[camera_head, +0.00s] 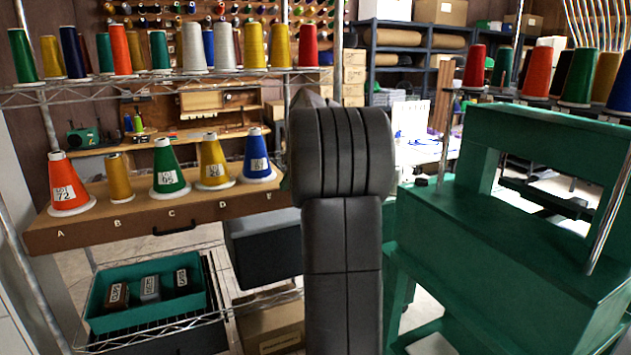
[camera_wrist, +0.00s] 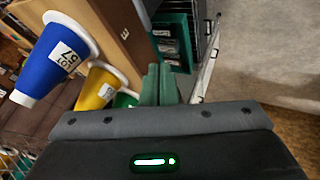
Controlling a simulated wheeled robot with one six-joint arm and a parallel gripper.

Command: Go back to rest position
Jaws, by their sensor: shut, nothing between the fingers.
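My arm stands upright in the middle of the head view and hides what is behind it; my gripper does not show clearly there. In the wrist view my gripper (camera_wrist: 158,72) has its two green fingers together, with nothing between them. A wooden shelf (camera_head: 140,222) marked with letters holds a red cone (camera_head: 68,187) labelled LOT 72, a small amber spool (camera_head: 119,178), a green cone (camera_head: 168,168), a yellow cone (camera_head: 213,163) and a blue cone (camera_head: 258,158). The blue cone also shows in the wrist view (camera_wrist: 50,60), apart from the fingers.
A teal bin (camera_head: 125,322) with several labelled blocks sits on the lower wire rack. A wire shelf (camera_head: 165,82) above holds many thread cones. A large green machine (camera_head: 500,230) stands close on the right. Open floor (camera_wrist: 260,50) shows at the wrist view's right.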

